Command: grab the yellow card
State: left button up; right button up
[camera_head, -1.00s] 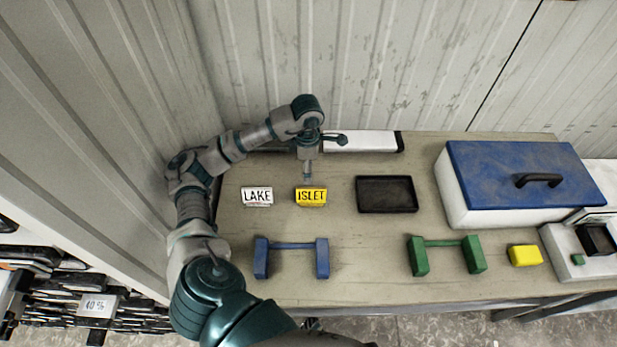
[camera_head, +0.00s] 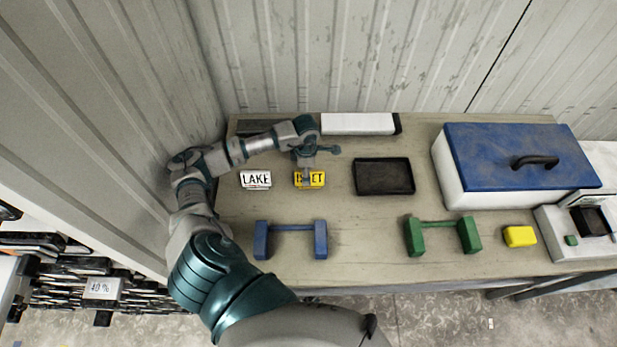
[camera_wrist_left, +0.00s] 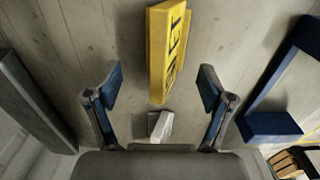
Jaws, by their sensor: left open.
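The yellow card (camera_head: 317,180) reads ISLET and stands on the table, partly hidden in the head view by my left gripper (camera_head: 307,172). In the left wrist view the yellow card (camera_wrist_left: 166,50) lies ahead of and between the two fingers of my left gripper (camera_wrist_left: 160,88). The fingers are spread open with blue pads, and nothing is between the tips except the card's near end just ahead. My right gripper is not in view.
A white LAKE card (camera_head: 256,180) stands left of the yellow card. A black tray (camera_head: 384,191) lies to its right. A blue stand (camera_head: 263,240), a green stand (camera_head: 414,236), a yellow block (camera_head: 519,236) and a blue-lidded box (camera_head: 480,150) occupy the table. Bare table lies around the cards.

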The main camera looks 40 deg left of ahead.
pick_arm(q)
jog(key=f, duration=0.1)
jog(key=d+f, duration=0.1)
jog(key=f, duration=0.1)
jog(key=shift+d+f+p, duration=0.1)
jog(key=shift+f+p, duration=0.15)
jog(key=shift+p, duration=0.05)
jog(key=shift+f, duration=0.25)
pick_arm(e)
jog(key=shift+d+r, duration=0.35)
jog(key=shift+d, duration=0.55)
pick_arm(q)
jog(key=shift+a, duration=0.2)
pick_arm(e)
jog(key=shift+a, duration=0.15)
pick_arm(q)
jog(key=shift+d+f+b, duration=0.1)
jog(key=shift+f+b, duration=0.1)
jog(key=shift+b, duration=0.15)
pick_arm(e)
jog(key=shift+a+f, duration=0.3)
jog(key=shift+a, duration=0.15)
pick_arm(q)
jog(key=shift+s, duration=0.1)
jog(key=c, duration=1.2)
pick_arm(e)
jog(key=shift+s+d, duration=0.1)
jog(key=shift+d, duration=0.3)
